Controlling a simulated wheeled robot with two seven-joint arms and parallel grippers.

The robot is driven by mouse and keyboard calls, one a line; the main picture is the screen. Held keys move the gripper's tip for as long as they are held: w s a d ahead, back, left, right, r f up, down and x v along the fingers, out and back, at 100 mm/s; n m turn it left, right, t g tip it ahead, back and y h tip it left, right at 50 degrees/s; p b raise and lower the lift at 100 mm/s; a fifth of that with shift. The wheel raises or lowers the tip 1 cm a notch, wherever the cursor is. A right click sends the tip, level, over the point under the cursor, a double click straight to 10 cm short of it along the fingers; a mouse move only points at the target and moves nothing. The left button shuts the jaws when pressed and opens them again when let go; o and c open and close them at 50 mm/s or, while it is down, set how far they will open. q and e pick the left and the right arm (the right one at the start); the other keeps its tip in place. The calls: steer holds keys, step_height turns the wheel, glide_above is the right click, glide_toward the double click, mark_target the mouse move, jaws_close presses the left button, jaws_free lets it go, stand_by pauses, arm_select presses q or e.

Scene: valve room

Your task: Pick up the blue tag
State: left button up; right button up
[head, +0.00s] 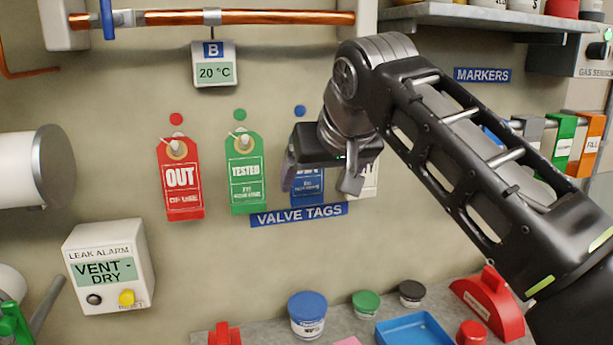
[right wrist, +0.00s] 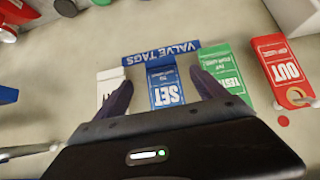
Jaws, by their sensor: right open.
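The blue tag (head: 308,192) hangs on the wall under a blue dot, between a green and a white tag. Its upper part is hidden behind my right gripper (head: 319,181) in the head view. In the right wrist view the blue tag, lettered "SET" (right wrist: 168,92), appears upside down between the two fingers of my open right gripper (right wrist: 161,78). The fingers lie one on each side of the tag. I cannot tell how far they are from it. My left gripper is not in view.
A green "TESTED" tag (head: 245,175) and a red "OUT" tag (head: 180,180) hang to the left. A white tag (head: 367,181) hangs close on the right, partly hidden. The "VALVE TAGS" label (head: 299,214) is below. A counter holds jars and a blue tray (head: 412,330).

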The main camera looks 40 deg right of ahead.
mark_target(307, 192)
steer(key=shift+w+d+f, duration=0.15)
steer(key=shift+w+f, duration=0.3)
steer(key=shift+f, duration=0.05)
steer(key=shift+p+x, duration=0.45)
steer(key=shift+x, duration=2.15)
steer(key=shift+w, duration=0.1)
steer(key=shift+r, duration=0.1)
steer(key=c, duration=1.4)
